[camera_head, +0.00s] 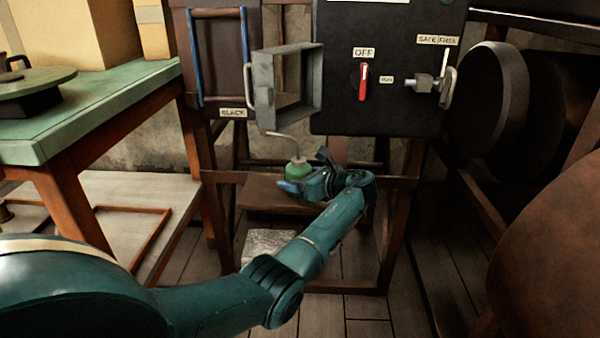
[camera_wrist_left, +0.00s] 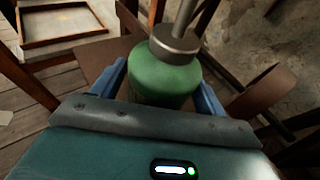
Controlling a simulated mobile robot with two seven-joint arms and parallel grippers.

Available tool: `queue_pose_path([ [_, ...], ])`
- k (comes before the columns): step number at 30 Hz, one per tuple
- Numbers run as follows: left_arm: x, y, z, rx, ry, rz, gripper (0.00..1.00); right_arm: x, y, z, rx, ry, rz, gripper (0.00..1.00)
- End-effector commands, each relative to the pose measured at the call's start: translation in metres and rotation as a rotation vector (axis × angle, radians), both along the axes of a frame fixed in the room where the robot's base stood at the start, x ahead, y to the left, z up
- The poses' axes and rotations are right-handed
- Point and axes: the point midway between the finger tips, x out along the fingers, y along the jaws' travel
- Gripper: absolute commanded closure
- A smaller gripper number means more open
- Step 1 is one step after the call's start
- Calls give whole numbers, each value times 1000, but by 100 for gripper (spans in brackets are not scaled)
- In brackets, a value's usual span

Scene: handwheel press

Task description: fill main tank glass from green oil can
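The green oil can (camera_head: 299,170) stands upright at the low wooden shelf under the black panel, its thin bent spout pointing up and left. My left gripper (camera_head: 291,187) is at the can's lower body. In the left wrist view the can's green body (camera_wrist_left: 163,80) and grey cap sit between the two blue fingers of the left gripper (camera_wrist_left: 163,78). The fingers lie close along both sides; whether they press on it is unclear. The can's base is hidden. I cannot make out the main tank glass. My right gripper is not in view.
A grey open metal frame (camera_head: 262,95) with a handle juts out above the can. The black panel (camera_head: 385,108) carries a red lever (camera_head: 363,82) marked OFF and a latch on its right. A green-topped table (camera_head: 110,105) stands left. Wooden posts flank the shelf.

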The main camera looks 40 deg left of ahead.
Motion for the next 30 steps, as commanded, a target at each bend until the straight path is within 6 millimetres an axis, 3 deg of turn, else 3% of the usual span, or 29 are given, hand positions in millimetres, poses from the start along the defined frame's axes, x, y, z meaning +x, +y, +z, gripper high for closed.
queue_pose_path([
  [14, 0, 0, 0, 0, 0, 0, 66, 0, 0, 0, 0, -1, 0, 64],
  [22, 0, 0, 19, 3, -3, 0, 66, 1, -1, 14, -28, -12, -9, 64],
  [30, 0, 0, 40, 3, -2, -1, 66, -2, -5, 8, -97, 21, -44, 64],
])
